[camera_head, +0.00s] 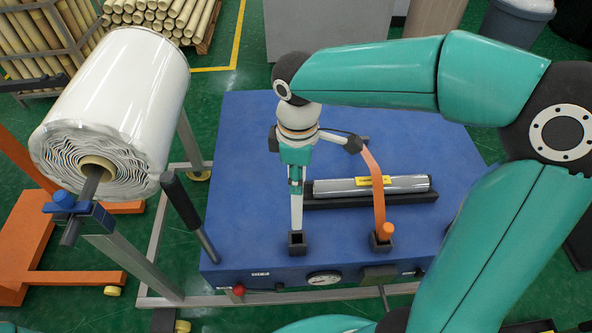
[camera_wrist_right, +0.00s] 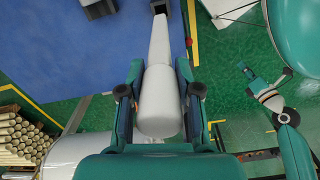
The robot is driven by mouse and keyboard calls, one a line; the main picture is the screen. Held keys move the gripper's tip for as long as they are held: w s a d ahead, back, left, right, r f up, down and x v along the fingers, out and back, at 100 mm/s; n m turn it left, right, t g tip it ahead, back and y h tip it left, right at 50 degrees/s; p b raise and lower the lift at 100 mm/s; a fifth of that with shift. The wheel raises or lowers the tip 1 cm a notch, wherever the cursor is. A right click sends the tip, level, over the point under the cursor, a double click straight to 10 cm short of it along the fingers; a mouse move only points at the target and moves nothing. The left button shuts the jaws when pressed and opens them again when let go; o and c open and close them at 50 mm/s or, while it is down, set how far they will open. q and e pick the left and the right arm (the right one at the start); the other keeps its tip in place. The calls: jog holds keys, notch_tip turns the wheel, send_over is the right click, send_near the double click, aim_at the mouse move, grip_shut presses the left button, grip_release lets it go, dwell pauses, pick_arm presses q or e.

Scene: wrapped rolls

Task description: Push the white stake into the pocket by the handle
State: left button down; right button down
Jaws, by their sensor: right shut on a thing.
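The white stake (camera_head: 296,211) stands roughly upright at the front left of the blue table. Its lower end is at the mouth of a dark square pocket (camera_head: 297,249); I cannot tell how deep it sits. My right gripper (camera_head: 296,178) is above the pocket, shut on the stake's upper part. In the right wrist view the thick white handle (camera_wrist_right: 160,100) lies between my right fingers (camera_wrist_right: 157,75), and the narrow end reaches the dark pocket (camera_wrist_right: 158,7). A teal gripper, seemingly my left (camera_wrist_right: 266,95), shows small at the right of that view; its jaws are unclear.
An orange curved piece (camera_head: 374,185) rises by a second dark pocket (camera_head: 380,245). A wrapped roll (camera_head: 345,187) lies in a dark cradle behind. A black lever (camera_head: 182,203) stands at the table's (camera_head: 240,140) left edge. A big white roll (camera_head: 120,90) hangs farther left.

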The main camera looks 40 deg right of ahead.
jog(key=shift+f+b, duration=0.6)
jog(key=shift+f, duration=0.05)
jog(key=b, duration=0.4)
send_over(298, 210)
jog(key=shift+w+d+f, duration=0.1)
jog(key=shift+w+f, duration=0.05)
jog(key=shift+f, duration=0.6)
jog(key=shift+w+d+f, duration=0.15)
jog(key=shift+f, duration=0.6)
jog(key=shift+w+d+f, duration=0.1)
jog(key=shift+w+f, duration=0.05)
jog(key=shift+f, duration=0.6)
jog(key=shift+f+b, duration=2.45)
jog(key=shift+f, duration=1.05)
jog(key=c, duration=0.7)
grip_release()
notch_tip(298, 210, up, 12)
